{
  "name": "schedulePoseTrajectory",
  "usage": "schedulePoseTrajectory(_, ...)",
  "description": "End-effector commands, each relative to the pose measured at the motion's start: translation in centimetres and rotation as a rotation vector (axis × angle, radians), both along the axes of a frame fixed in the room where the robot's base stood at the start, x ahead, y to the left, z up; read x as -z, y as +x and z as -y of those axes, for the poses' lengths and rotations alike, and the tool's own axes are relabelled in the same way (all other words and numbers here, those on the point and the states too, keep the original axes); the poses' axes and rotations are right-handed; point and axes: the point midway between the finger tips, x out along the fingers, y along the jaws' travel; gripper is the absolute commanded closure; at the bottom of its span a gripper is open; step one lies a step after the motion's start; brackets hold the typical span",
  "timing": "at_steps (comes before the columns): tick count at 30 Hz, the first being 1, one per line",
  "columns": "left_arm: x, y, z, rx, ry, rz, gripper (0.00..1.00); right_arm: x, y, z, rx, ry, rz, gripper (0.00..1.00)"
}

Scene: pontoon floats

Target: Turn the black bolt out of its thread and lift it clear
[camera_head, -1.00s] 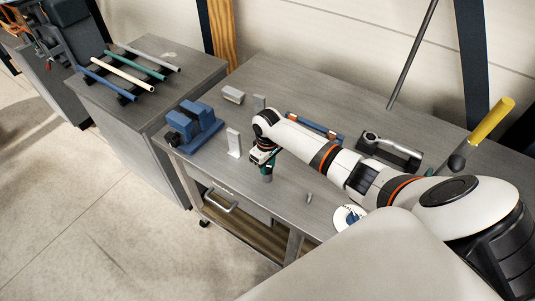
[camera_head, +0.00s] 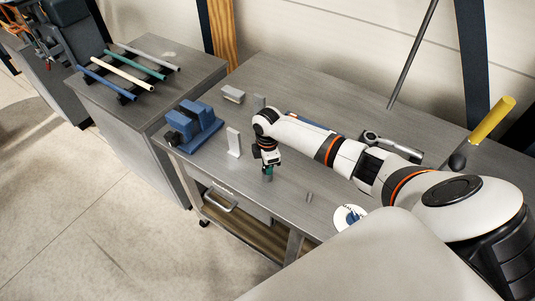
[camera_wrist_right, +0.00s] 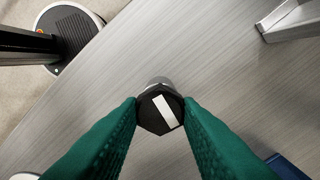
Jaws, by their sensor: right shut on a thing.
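The black bolt (camera_wrist_right: 149,120) shows in the right wrist view as a dark six-sided head with a white stripe across its top. My right gripper (camera_wrist_right: 160,113) has its green fingers closed on two sides of the head. A grey round post (camera_wrist_right: 158,81) shows just behind the head, and its lower part shows under the gripper in the head view. The thread is hidden, so I cannot tell how far the bolt is out. In the head view my right gripper (camera_head: 268,171) points down over the near part of the grey table (camera_head: 295,185). My left gripper is not in view.
A blue block-shaped fixture (camera_head: 193,127) and an upright light-grey bracket (camera_head: 234,142) stand left of the gripper. A small grey pin (camera_head: 309,197) and a white disc (camera_head: 347,216) lie to the right. The table's front edge is close.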

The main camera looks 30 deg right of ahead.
Motion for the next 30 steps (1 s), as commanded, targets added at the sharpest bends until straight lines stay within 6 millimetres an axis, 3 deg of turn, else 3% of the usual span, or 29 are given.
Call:
schedulePoseTrajectory(6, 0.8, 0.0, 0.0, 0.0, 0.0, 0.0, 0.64, 0.1, 0.1, 0.1, -0.391, -0.001, 0.002, 0.89)
schedulePoseTrajectory(12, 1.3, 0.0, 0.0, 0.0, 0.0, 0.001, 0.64, 0.0, 0.0, 0.0, -0.659, 0.0, 0.001, 0.89)
schedulePoseTrajectory(23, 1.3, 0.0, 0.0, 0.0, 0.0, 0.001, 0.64, -0.1, 0.0, 0.0, -0.706, 0.0, 0.001, 0.89)
schedulePoseTrajectory(29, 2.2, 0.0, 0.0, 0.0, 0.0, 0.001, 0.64, 0.1, 0.1, 0.1, -0.968, -0.001, 0.002, 0.89)
schedulePoseTrajectory(30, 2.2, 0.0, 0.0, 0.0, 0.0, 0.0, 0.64, 0.0, 0.1, 0.0, -1.016, -0.001, 0.002, 0.68)
